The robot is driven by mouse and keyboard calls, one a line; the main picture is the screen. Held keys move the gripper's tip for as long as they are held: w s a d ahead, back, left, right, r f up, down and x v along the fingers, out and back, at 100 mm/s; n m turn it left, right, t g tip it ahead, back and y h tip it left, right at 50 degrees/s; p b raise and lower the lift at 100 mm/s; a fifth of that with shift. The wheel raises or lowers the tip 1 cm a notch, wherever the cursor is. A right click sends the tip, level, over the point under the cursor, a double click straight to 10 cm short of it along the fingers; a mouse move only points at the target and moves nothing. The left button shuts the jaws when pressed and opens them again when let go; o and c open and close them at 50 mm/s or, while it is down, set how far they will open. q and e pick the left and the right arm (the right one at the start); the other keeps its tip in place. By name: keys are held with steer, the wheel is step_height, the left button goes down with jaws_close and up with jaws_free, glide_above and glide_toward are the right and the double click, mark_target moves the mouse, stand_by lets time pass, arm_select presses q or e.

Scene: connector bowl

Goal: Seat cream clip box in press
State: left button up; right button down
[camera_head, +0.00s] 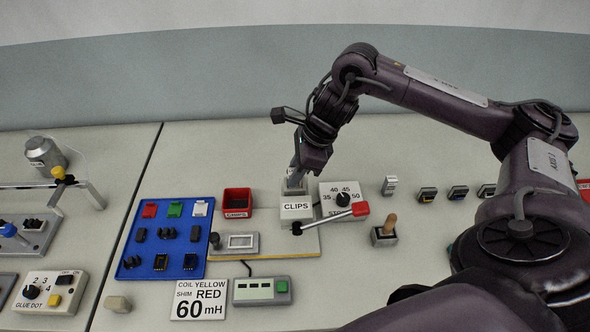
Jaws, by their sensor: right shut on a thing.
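The cream clip box (297,207), lettered CLIPS on its front, is at the right end of the wooden-edged board in the middle of the table. My right gripper (295,180) points down at the back of the box and is shut on it; the fingertips are small and partly hidden. The press's lever, with a red knob (360,209), reaches from a dark pivot just below the box out to the right. I cannot tell whether the box sits fully down in the press. My left gripper is not in view.
A red CHIPS bin (237,201) and a framed plate (241,242) are left of the box. A dial box (344,198) stands close on its right. A blue parts tray (163,238) lies farther left. A wooden-handled stamp (385,234) stands right of the lever.

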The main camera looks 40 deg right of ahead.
steer(key=shift+f, duration=0.1)
steer(key=shift+f, duration=0.15)
steer(key=c, duration=1.3)
jaws_free()
steer(key=shift+o, duration=0.2)
